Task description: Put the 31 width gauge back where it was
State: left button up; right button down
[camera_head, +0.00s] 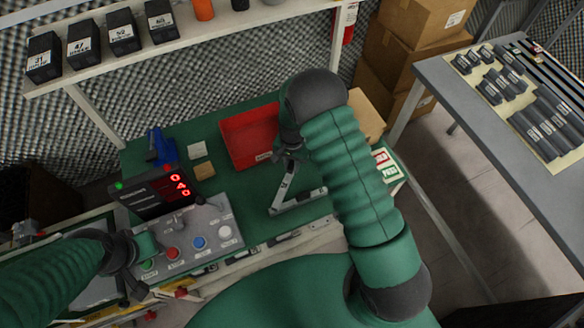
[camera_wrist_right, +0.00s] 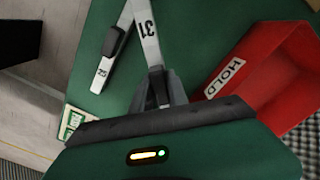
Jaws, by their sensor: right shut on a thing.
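The 31 width gauge (camera_wrist_right: 146,32) is a flat silver strip marked 31. My right gripper (camera_wrist_right: 161,92) is shut on its one end; in the head view the gripper (camera_head: 288,155) is over the green bench, left of my forearm. The gauge (camera_head: 283,187) slants down from it there. I cannot tell whether it touches the bench. A second silver strip with a black grip (camera_head: 301,198) lies beside it, the two forming a V. A black box labelled 31 (camera_head: 43,58) stands on the shelf. My left gripper (camera_head: 140,248) is by the button panel; its jaws are unclear.
A red HOLD tray (camera_head: 240,138) is behind the right gripper on the bench. A PASS sign (camera_head: 386,165) is at the bench's right. The button panel (camera_head: 205,218) and red-digit display (camera_head: 150,195) are at left. A grey table (camera_head: 440,85) with several dark gauges stands right.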

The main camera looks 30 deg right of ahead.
notch_tip(320, 180, down, 2)
jog(key=shift+f, duration=0.25)
jog(key=shift+d+f, duration=0.15)
jog(key=c, duration=1.3)
grip_release()
